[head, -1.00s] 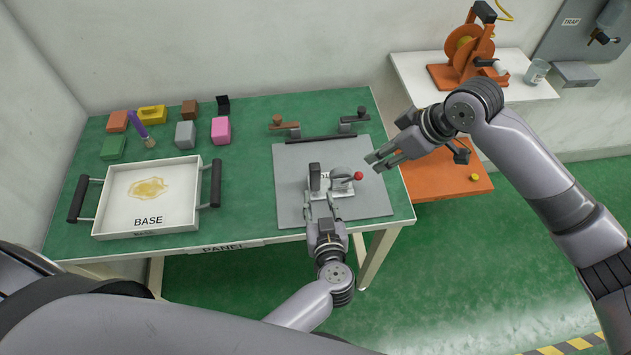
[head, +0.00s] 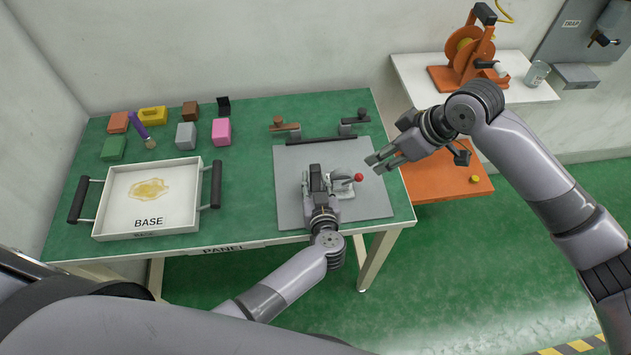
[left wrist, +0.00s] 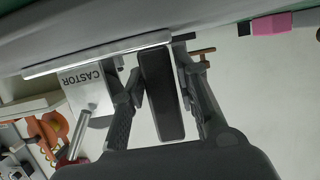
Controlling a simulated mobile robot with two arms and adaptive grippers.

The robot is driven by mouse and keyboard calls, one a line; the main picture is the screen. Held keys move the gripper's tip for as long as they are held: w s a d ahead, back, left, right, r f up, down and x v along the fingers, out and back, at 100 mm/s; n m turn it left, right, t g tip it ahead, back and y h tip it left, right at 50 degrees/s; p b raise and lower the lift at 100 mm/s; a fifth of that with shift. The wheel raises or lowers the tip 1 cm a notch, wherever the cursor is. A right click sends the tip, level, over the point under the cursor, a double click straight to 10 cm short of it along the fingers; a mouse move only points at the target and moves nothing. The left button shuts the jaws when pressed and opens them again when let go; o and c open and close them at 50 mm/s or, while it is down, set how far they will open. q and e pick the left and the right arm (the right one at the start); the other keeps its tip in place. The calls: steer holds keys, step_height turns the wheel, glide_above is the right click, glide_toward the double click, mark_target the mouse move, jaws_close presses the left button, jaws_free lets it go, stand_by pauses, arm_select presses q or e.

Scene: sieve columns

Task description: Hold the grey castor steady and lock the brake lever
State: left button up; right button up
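The grey castor (head: 343,191) sits on a grey mat (head: 375,208) on the green table. Its dark wheel (head: 316,174) stands upright at its left side. The brake lever has a red knob (head: 359,177) and points right. My left gripper (head: 318,188) is at the wheel. In the left wrist view, its fingers (left wrist: 160,80) stand on both sides of the dark wheel (left wrist: 161,100); firm contact is not clear. The castor's labelled face (left wrist: 88,90) shows beside them. My right gripper (head: 373,163) is open and empty, just right of the red knob, apart from it.
A white tray (head: 113,222) labelled BASE is on the table's left. Several coloured blocks and a purple-handled brush (head: 141,132) lie behind it. Two lever pieces (head: 287,127) (head: 353,121) stand behind the mat. An orange shelf (head: 440,180) is at right.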

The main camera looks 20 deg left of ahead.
arm_select(q)
jaws_close()
stand_by(1.2)
